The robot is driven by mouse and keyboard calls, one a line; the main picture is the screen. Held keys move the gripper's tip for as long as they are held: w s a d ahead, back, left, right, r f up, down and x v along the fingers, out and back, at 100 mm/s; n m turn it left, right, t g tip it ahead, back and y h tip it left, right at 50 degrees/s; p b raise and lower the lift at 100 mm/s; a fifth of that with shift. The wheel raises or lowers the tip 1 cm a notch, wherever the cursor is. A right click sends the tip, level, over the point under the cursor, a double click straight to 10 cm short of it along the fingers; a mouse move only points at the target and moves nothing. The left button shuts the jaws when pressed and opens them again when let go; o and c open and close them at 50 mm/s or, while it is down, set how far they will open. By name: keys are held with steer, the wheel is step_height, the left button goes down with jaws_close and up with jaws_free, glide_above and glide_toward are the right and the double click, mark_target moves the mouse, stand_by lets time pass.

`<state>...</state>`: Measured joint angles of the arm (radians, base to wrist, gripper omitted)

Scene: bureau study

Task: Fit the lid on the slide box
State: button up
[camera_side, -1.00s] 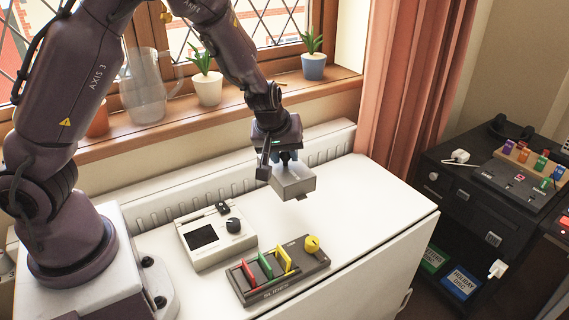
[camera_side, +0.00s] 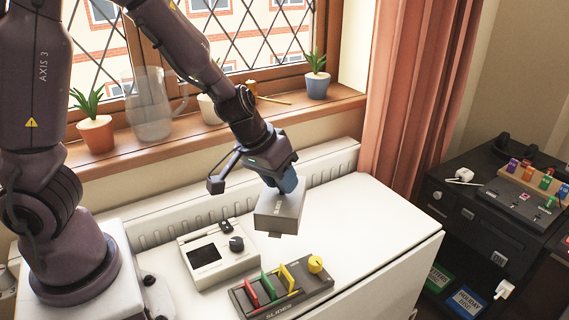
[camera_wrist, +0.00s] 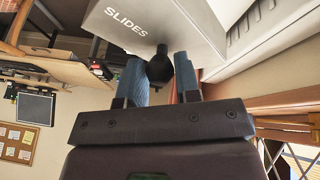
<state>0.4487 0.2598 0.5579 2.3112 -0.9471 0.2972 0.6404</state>
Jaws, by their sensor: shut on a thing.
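The grey slide box (camera_side: 247,307), marked SLIDES, sits on the white top. A red slide (camera_side: 250,292), a green slide (camera_side: 268,285) and a yellow slide (camera_side: 288,277) stand up in it above its rim. A yellow knob (camera_side: 315,263) is at its right end. My gripper (camera_side: 287,187) is shut on the grey lid (camera_side: 276,219) and holds it in the air above and behind the box, apart from it. The lid looks tilted. In the wrist view the lid (camera_wrist: 170,28) shows its SLIDES lettering, and its dark knob (camera_wrist: 159,66) is between my blue fingers.
A white device (camera_side: 222,262) with a dark screen and knob stands just behind the box. A radiator (camera_side: 335,168) and a sill with potted plants (camera_side: 96,132) and a glass jug (camera_side: 150,110) lie behind. The white top (camera_side: 365,220) is clear to the right.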

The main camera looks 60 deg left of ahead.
steer(key=s+d+r+m+g+h, duration=0.1)
steer(key=s+d+m+g+h, duration=0.15)
steer(key=s+d+m, duration=0.65)
steer(key=shift+m+h, duration=0.45)
steer(key=shift+m, duration=0.15)
steer(key=shift+w+a+f, duration=0.25)
steer(key=shift+f, duration=1.6)
steer(key=shift+w+a+f, duration=0.25)
steer(key=shift+a+f, duration=0.05)
steer(key=shift+f, duration=1.55)
steer(key=shift+w+a+f, duration=0.25)
steer(key=shift+f, duration=1.6)
steer(key=shift+f, duration=0.8)
steer(key=o, duration=1.2)
steer(key=shift+c, duration=0.2)
steer(key=shift+r, duration=0.1)
step_height(320, 180, up, 7)
